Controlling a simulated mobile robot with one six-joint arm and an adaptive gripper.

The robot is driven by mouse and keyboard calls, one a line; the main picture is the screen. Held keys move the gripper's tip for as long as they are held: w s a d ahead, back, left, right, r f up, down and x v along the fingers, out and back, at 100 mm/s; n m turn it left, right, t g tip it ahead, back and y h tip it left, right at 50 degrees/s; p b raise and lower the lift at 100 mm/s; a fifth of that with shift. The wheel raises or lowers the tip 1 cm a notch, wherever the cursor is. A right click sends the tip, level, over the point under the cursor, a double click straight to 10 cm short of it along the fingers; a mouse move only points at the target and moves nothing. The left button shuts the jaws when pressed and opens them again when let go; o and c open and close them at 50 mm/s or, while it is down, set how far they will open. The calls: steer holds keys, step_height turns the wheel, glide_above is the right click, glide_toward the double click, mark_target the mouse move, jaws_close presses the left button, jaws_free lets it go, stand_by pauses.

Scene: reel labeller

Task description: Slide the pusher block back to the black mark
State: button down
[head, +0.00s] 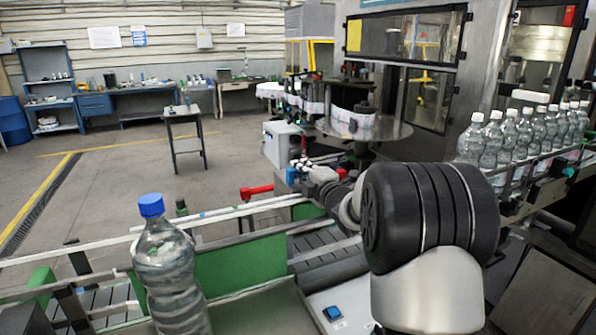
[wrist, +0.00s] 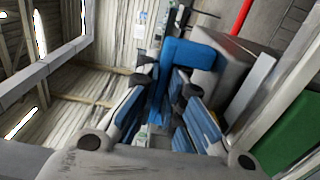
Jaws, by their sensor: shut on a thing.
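In the wrist view, my gripper (wrist: 166,80) is shut on a blue block (wrist: 195,58), which I take to be the pusher block. The block sits between the blue-padded fingers and sticks out past their tips to the right. A grey box-like part (wrist: 232,75) lies close beside it. In the head view, my gripper (head: 302,170) is small and partly hidden behind my own black arm joint. A bit of blue (head: 291,175) shows at its tips, beside the conveyor rail. I cannot make out the black mark in either view.
A water bottle with a blue cap (head: 170,265) stands at the front left by the conveyor's green side panel (head: 237,258). A red handle (head: 257,191) lies just left of my gripper. Several bottles (head: 520,135) line the right conveyor. The floor at left is clear.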

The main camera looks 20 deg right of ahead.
steer(key=shift+d+r, duration=0.1)
steer(key=shift+d, duration=0.05)
steer(key=c, duration=2)
jaws_free()
steer(key=shift+d, duration=0.1)
steer(key=shift+s, duration=0.1)
steer(key=s, duration=1.2)
steer(key=shift+w, duration=0.1)
